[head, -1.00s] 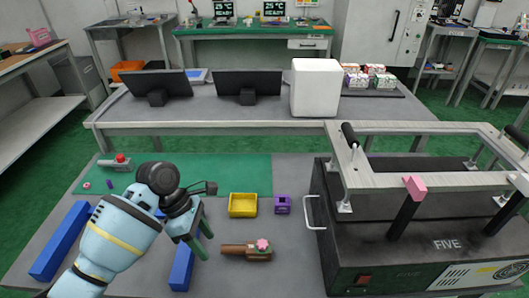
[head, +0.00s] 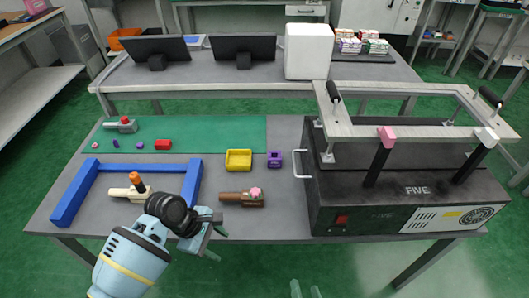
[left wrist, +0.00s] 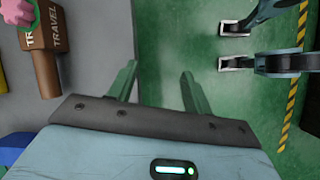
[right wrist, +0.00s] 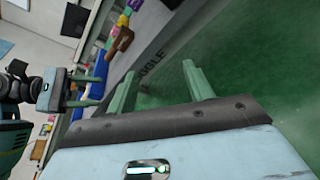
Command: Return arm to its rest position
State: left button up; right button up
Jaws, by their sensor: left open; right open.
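My left gripper (head: 215,244) is open and empty in the head view, over the table's front edge. Its spread fingers (left wrist: 158,77) show with green floor between them in the left wrist view. My right gripper (head: 305,290) is open and empty at the bottom edge of the head view, in front of the table. Its fingers (right wrist: 160,72) have nothing between them in the right wrist view. A brown lever fixture (head: 234,197) with a pink knob lies on the table, apart from the left gripper; it also shows in the left wrist view (left wrist: 46,62), marked TRAVEL.
A blue frame (head: 75,192) surrounds a beige fixture (head: 122,192) with an orange knob. A yellow tray (head: 238,167), purple box (head: 274,158) and red block (head: 163,145) stand behind. A black machine (head: 340,200) fills the right. Open floor lies in front.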

pick_arm(q)
jog(key=s+a+f+m+t+p, duration=0.1)
jog(key=s+f+m+t+p, duration=0.15)
jog(key=s, duration=0.35)
jog(key=s+a+f+m+t+p, duration=0.1)
jog(key=s+f+m+t, duration=0.2)
jog(key=s, duration=0.4)
jog(key=s+a+r+m+t+y+p, duration=0.1)
jog(key=s+a+r+m, duration=0.1)
jog(key=s+m, duration=0.3)
jog(key=s+a+r+m+t+y+p, duration=0.2)
jog(key=s+m, duration=0.4)
jog(key=s, duration=0.4)
jog(key=shift+s+a+r, duration=0.25)
jog(key=shift+a+r, duration=0.45)
jog(key=shift+a, duration=0.2)
pick_arm(e)
jog(key=s+d+r+m+g, duration=0.1)
jog(key=s+d+m+g, duration=0.2)
jog(key=m, duration=1.1)
jog(key=s+d+r+m+g, duration=0.2)
jog(key=s+d+m, duration=0.5)
jog(key=s+m, duration=0.6)
jog(key=shift+s+m+g, duration=0.3)
jog(key=shift+m+g, duration=0.1)
jog(key=shift+m, duration=0.2)
